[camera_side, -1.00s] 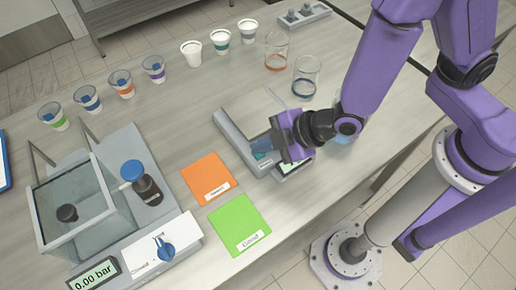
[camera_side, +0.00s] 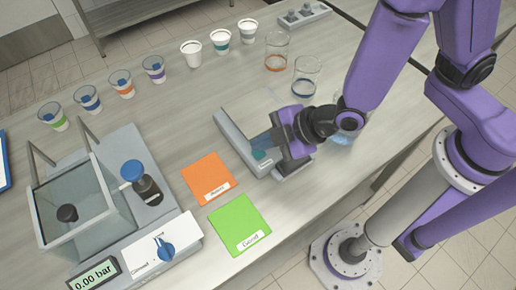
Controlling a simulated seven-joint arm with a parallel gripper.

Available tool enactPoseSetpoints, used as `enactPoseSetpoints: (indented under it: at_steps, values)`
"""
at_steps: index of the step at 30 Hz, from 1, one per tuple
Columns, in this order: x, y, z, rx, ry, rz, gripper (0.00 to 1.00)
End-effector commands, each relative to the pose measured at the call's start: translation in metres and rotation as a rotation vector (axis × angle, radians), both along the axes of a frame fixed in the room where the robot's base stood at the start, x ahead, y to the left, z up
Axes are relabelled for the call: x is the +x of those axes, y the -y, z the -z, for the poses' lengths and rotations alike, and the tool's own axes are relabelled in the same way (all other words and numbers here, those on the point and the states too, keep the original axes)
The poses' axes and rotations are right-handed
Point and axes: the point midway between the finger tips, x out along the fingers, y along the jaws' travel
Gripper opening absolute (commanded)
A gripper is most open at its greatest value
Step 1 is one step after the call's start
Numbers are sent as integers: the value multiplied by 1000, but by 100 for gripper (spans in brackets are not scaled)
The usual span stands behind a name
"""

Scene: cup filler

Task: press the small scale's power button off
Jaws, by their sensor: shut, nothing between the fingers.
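The small scale (camera_side: 234,133) is a grey box with a pale flat plate, standing right of the orange and green cards. My gripper (camera_side: 262,150) is shut and empty, pointing down-left over the scale's front part. Its fingertips are at or just above the front panel near a small teal-green spot (camera_side: 260,155), which may be the power button. I cannot tell whether they touch it. The scale's display is hidden behind my gripper.
An orange card (camera_side: 208,172) and a green card (camera_side: 238,218) lie left of the scale. Two glass beakers (camera_side: 306,72) stand behind it. Several cups (camera_side: 153,70) line the back. A glass-walled chamber device (camera_side: 80,205) with a blue knob stands at left.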

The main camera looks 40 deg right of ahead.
Motion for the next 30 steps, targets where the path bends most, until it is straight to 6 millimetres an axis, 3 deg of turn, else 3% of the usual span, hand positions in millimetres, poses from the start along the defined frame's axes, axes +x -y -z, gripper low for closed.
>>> enactPoseSetpoints:
  at_steps: [18, 30]
  values:
    - [0, -1, -51, 4, 2, 1, 0]
    - [0, 0, -59, 0, 0, 0, 0]
